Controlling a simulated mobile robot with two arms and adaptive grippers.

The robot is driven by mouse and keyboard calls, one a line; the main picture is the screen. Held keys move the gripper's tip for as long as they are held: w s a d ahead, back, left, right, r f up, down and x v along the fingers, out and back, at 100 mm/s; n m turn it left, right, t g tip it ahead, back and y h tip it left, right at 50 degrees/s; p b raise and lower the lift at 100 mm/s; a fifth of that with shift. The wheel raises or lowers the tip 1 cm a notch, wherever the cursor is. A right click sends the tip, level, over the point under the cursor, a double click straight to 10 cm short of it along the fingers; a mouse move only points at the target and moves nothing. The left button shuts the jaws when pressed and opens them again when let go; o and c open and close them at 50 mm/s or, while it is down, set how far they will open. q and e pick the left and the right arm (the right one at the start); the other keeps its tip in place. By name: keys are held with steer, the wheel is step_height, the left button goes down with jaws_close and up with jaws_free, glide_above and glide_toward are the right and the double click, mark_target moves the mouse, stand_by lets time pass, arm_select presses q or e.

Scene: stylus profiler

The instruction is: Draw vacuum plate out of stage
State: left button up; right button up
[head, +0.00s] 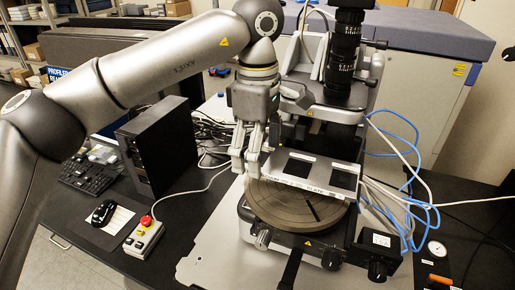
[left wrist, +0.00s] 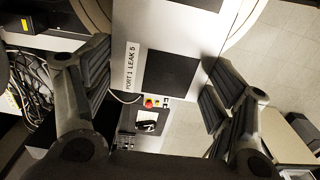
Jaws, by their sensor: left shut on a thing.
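The vacuum plate (head: 323,166), a flat silver plate with dark square areas and lettering on its front edge, lies level over the round stage (head: 270,202). Whether it touches the stage cannot be told. My left gripper (head: 246,165) points down at the plate's left end and is shut on it. In the left wrist view the plate (left wrist: 185,30) runs between the two fingers (left wrist: 155,88), with port and leak lettering on it. The fingertip contact is partly hidden in the head view. My right gripper is not in view.
The microscope column (head: 345,60) stands right behind the plate. Blue and white cables (head: 410,180) hang at the right. A black box (head: 158,145) stands at the left. A control box with a red button (head: 145,230) and a mouse (head: 103,212) lie on the front left of the table.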

arm_select(q)
steer(key=shift+r, duration=0.15)
step_height(320, 180, up, 3)
steer(key=shift+f+p, duration=0.1)
steer(key=shift+p, duration=1.05)
steer(key=shift+r+p, duration=0.45)
steer(key=shift+r, duration=0.6)
steer(key=shift+f, duration=0.1)
